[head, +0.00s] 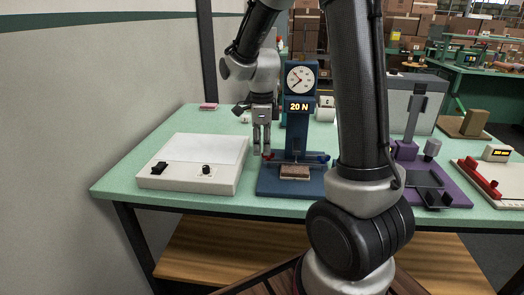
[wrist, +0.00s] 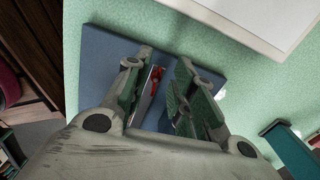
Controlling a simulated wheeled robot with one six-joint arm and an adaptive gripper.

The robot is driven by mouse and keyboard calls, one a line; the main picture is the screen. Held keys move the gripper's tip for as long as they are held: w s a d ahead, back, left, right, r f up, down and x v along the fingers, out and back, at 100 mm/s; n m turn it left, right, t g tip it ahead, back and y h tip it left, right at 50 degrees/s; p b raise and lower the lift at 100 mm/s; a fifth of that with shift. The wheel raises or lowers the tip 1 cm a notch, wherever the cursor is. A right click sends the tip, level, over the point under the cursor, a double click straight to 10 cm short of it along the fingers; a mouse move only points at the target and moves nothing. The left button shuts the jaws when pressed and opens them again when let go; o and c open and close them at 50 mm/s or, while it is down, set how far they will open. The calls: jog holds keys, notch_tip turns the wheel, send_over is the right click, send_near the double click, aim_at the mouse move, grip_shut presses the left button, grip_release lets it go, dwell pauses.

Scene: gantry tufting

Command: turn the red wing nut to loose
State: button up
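The red wing nut (head: 268,156) is at the left end of the clamp bar on a blue test stand (head: 296,130), just above its base. In the wrist view the red wing nut (wrist: 155,81) shows between my two fingers. My gripper (head: 262,151) points down at it from above. In the wrist view my gripper (wrist: 158,78) is open, with a gap on each side of the nut. I cannot tell whether a finger touches it. The stand carries a round dial (head: 300,77) and a display (head: 299,106) reading 20 N.
A blue knob (head: 324,157) is at the bar's right end, and a tan block (head: 295,172) lies on the stand's base. A white box with switches (head: 195,160) stands to the left. A purple fixture (head: 445,180) stands to the right on the green table (head: 125,182).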

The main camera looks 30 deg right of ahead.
jog(key=shift+f, duration=1.05)
grip_shut()
